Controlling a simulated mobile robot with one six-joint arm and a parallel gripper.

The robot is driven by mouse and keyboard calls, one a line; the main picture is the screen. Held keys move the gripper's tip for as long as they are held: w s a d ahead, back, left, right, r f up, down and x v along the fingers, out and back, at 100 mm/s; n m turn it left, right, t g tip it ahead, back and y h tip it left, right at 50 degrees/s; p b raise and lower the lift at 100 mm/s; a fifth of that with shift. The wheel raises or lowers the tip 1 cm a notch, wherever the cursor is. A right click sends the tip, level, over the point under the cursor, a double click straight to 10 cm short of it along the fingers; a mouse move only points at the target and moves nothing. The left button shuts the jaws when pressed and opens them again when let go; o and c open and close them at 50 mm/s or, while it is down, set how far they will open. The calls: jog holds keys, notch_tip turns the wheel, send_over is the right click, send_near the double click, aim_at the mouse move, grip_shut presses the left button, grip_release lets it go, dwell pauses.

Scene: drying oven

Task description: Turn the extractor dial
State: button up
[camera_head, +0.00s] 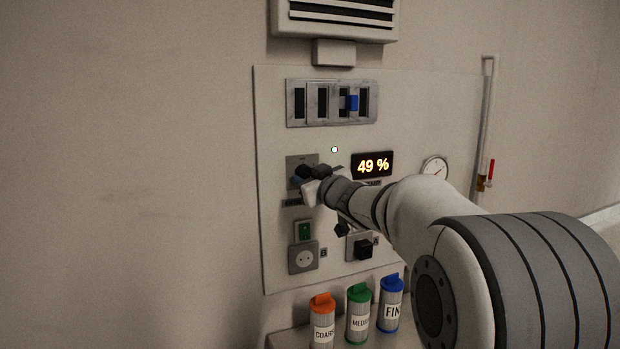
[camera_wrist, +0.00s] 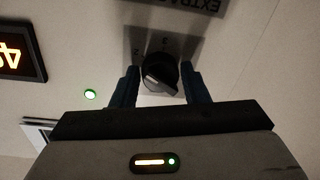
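The extractor dial is a round black knob (camera_wrist: 160,74) with a pale edge on its raised grip, set on a grey plate in the wrist view. "EXTRAC" shows upside down on a label beyond it. My gripper (camera_wrist: 159,82) is open, with one dark finger on each side of the knob. Narrow gaps seem to show; contact is hard to judge. In the head view my gripper (camera_head: 310,174) is at the dial's grey plate (camera_head: 295,162) and hides most of the knob.
A slotted panel with a blue tab (camera_head: 352,103) is above. A green switch (camera_head: 304,231), a socket (camera_head: 303,258) and a black knob (camera_head: 363,249) are below. Orange (camera_head: 322,322), green (camera_head: 358,314) and blue (camera_head: 390,304) canisters stand underneath.

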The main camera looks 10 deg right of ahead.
jog(key=c, duration=0.6)
jog(key=shift+n, duration=0.3)
jog(key=n+b, duration=0.3)
jog(key=n, duration=0.8)
jog(key=n+h+b, duration=0.1)
jog(key=n+b, duration=0.3)
jog(key=n, duration=0.7)
jog(key=shift+r+h, duration=0.2)
jog(key=shift+h, duration=0.1)
